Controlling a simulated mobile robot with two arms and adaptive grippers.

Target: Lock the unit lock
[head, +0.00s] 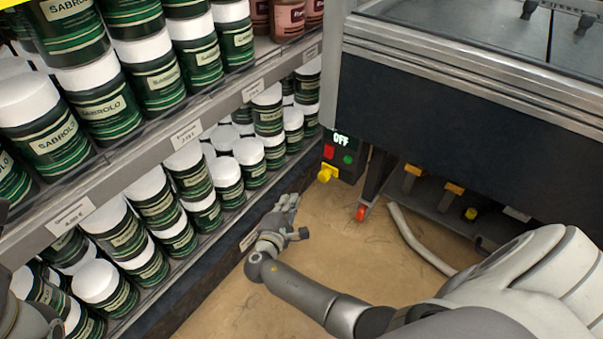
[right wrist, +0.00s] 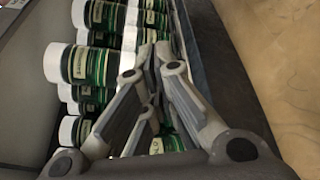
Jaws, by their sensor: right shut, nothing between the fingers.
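A dark control box (head: 341,158) hangs at the lower left corner of the machine. It shows a lit OFF display, a red button (head: 329,152), a green button (head: 348,159) and a yellow knob (head: 325,174) low on its front. No part is labelled as the unit lock, so I cannot tell which one it is. My right gripper (head: 287,213) is shut and empty, in front of and below the box, apart from it. In the right wrist view its fingers (right wrist: 155,65) point toward shelved jars. Part of my left arm shows at the lower left edge; its fingertips are not clear.
Shelves of green jars with white lids (head: 125,230) fill the left side, close to my right gripper. The machine (head: 440,100) stands at the right. Under it are an orange caster (head: 361,212), yellow fittings (head: 453,189) and a pale hose (head: 415,240). Brown floor lies between.

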